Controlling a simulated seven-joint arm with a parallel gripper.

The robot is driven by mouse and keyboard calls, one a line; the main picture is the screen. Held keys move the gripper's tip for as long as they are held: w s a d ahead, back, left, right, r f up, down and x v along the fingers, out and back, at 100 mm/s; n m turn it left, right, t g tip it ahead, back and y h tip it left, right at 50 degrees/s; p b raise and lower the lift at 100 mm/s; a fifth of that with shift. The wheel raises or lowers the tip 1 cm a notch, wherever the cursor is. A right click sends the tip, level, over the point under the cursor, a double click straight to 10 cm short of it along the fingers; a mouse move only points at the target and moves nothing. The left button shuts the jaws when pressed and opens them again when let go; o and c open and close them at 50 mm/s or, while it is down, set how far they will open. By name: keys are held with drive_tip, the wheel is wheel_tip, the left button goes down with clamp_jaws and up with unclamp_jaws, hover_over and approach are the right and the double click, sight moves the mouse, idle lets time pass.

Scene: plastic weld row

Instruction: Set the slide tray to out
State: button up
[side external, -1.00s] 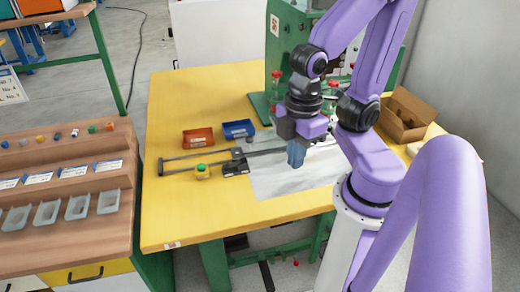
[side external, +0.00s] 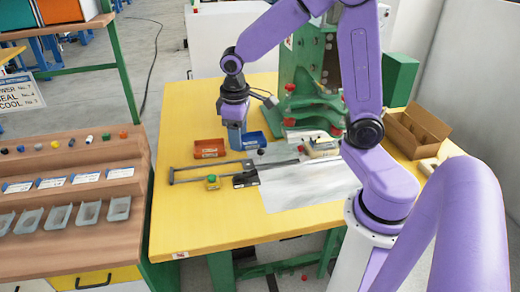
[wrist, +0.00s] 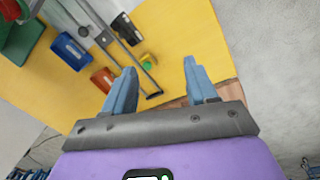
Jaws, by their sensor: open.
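The slide's two grey rails (side external: 205,178) run across the yellow table from an end bar at the left toward the green press. They also show in the wrist view (wrist: 130,62). A small dark knob (side external: 261,152) stands by the rails near their middle. A pale block (side external: 322,148) sits at the right end, by the press; I cannot tell for sure whether it is the slide tray. My gripper (side external: 236,142) is open and empty, above the table near the bins and behind the rails. In the wrist view its two blue fingers (wrist: 160,85) are spread apart.
An orange bin (side external: 209,148) and a blue bin (side external: 252,140) stand behind the rails. A green-topped button box (side external: 212,182) and a black block (side external: 245,180) are in front. A grey sheet (side external: 305,190) and a cardboard box (side external: 415,130) lie to the right. The front left tabletop is clear.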

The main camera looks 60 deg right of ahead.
drive_tip(key=w+d+f+m, duration=0.35)
drive_tip(key=w+d, duration=0.25)
drive_tip(key=d, duration=0.3)
drive_tip(key=m+g+h, duration=0.1)
drive_tip(key=m, duration=0.2)
approach(259, 150)
drive_tip(key=f, duration=0.3)
drive_tip(key=d+f, duration=0.1)
drive_tip(key=f, duration=0.2)
drive_tip(key=d+f, duration=0.1)
drive_tip(key=f, duration=0.2)
drive_tip(key=shift+s+f, duration=0.15)
drive_tip(key=shift+s, duration=0.05)
clamp_jaws()
drive_tip(key=shift+a, duration=0.1)
